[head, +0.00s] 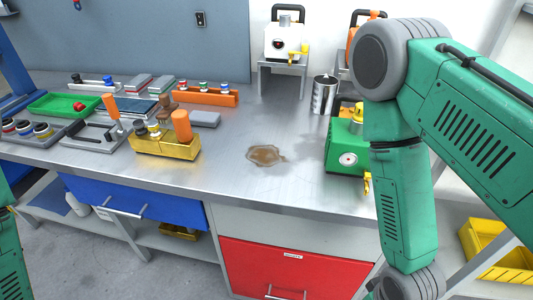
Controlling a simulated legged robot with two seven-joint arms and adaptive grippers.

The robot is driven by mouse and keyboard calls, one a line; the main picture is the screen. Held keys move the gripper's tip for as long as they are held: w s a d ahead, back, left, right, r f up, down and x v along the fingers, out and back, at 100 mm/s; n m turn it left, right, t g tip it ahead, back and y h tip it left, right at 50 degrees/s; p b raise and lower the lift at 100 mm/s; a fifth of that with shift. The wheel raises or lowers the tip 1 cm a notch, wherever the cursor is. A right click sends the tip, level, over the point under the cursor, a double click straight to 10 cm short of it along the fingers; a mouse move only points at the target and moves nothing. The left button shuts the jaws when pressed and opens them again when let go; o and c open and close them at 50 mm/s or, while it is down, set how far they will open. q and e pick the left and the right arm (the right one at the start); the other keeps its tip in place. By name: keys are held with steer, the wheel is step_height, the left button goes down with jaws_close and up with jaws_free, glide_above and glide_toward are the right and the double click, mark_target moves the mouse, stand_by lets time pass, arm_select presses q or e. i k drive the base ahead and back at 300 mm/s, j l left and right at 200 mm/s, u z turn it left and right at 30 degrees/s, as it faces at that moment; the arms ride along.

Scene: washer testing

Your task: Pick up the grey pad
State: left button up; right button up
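A flat grey pad (204,119) lies on the metal workbench (225,160), behind the yellow tool holder and in front of the orange rack. Two smaller grey, flat pad-like pieces (137,83) lie further back on the left, so I cannot tell for sure which one the task names. My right arm fills the right side of the view, and its gripper is out of the picture. Only a sliver of my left arm shows at the lower left edge, and its gripper is also out of view.
A yellow holder (166,146) with orange-handled tools stands just before the pad. An orange rack (205,96) stands behind it. A brown spill (265,155) lies on the bare bench to the right. A green machine (346,148) stands beyond it. A green tray (52,105) is left.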

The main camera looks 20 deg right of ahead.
mark_target(209, 119)
steer(key=i+j, duration=0.2)
steer(key=j, duration=0.15)
steer(key=i+j+z, duration=0.15)
steer(key=j, duration=0.2)
steer(key=i+j, duration=0.15)
steer(key=j, duration=0.2)
steer(key=z, duration=0.05)
